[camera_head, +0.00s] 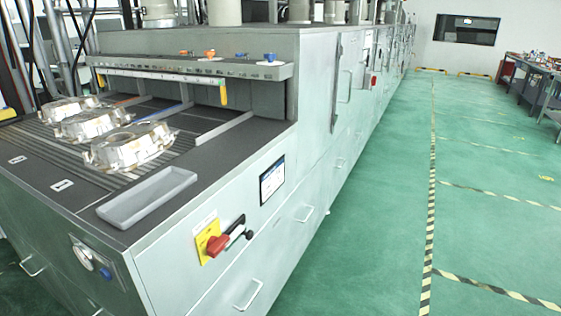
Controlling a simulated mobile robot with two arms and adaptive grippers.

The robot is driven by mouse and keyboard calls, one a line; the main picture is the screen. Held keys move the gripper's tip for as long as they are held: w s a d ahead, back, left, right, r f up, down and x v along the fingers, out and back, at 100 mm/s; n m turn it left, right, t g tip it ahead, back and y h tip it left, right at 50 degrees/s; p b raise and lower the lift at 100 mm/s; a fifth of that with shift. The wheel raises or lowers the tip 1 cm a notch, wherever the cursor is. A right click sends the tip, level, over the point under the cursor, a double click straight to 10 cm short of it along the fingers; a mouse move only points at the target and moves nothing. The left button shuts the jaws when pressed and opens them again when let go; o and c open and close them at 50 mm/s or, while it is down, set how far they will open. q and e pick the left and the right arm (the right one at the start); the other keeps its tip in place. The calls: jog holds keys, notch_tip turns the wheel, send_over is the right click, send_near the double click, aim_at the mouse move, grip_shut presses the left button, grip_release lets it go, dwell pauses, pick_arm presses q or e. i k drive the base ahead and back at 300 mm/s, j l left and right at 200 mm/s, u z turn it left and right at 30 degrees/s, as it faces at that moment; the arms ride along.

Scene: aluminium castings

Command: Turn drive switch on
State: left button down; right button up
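The drive switch (222,243) is on the side face of the long grey machine, near its front corner. It has a red handle on a yellow plate (207,236). Neither of my grippers shows in the head view, so nothing of mine is seen touching the switch.
The machine's top carries aluminium castings (130,146) on a slatted bed and a grey tray (148,197). Handles (249,295) protrude below. Green floor (385,220) is free on the right.

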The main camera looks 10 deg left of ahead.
aim_at(215, 244)
jog(key=i+l+u, duration=0.15)
jog(key=u, duration=0.85)
